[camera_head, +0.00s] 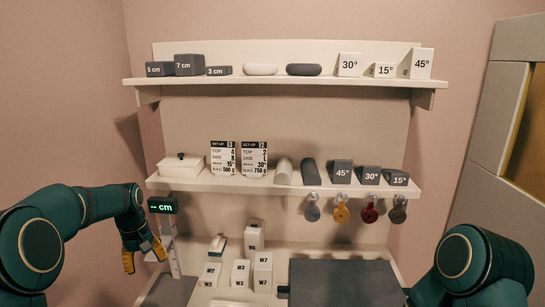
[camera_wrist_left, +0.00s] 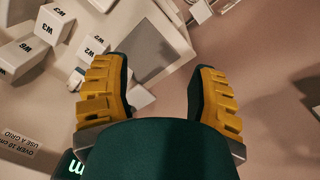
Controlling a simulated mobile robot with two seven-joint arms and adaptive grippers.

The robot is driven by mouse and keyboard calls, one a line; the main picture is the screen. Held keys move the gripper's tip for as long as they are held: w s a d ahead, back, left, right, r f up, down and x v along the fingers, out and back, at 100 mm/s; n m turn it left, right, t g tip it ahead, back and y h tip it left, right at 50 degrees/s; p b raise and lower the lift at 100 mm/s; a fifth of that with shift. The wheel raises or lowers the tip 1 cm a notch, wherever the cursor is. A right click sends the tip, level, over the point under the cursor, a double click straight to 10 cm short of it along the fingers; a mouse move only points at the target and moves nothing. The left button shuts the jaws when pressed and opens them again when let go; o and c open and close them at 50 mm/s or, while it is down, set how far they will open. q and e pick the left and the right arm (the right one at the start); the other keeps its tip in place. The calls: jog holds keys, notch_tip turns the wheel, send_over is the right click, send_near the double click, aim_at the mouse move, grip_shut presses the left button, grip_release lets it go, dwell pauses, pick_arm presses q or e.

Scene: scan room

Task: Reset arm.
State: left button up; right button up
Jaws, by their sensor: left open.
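My left arm comes in from the left in the head view, with its gripper (camera_head: 143,256) pointing down at the left end of the lower counter, in front of a dark grey pad. The gripper also shows in the left wrist view (camera_wrist_left: 158,95), with its yellow fingers spread wide and nothing between them. The dark grey pad (camera_wrist_left: 155,50) lies beyond the fingers there. My right arm (camera_head: 480,265) shows at the lower right of the head view. Its gripper is out of view.
A "cm" display on a post (camera_head: 162,205) stands close beside the left gripper. White W blocks (camera_head: 240,272) stand on the counter, left of a large dark pad (camera_head: 345,283). The middle shelf (camera_head: 290,187) holds cards, wedges and rolls, with hanging ring tags. The upper shelf (camera_head: 280,82) holds blocks.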

pick_arm(q)
jog(key=s+d+f+m+h, duration=0.15)
jog(key=s+d+f, duration=0.25)
jog(key=d+f, duration=0.45)
jog(key=s+d+f+m+h, duration=0.15)
jog(key=s+d+f, duration=0.35)
jog(key=f, duration=0.7)
jog(key=s+d+f+m, duration=0.1)
jog(key=s+d+f, duration=0.2)
jog(key=s+d, duration=0.2)
jog(key=s+d+f+m+t+b, duration=0.1)
jog(key=s+d+f, duration=0.3)
jog(key=s, duration=0.8)
jog(key=shift+d+t, duration=0.3)
jog(key=shift+d, duration=0.25)
pick_arm(e)
jog(key=shift+s+f, duration=0.1)
jog(key=shift+f, duration=0.7)
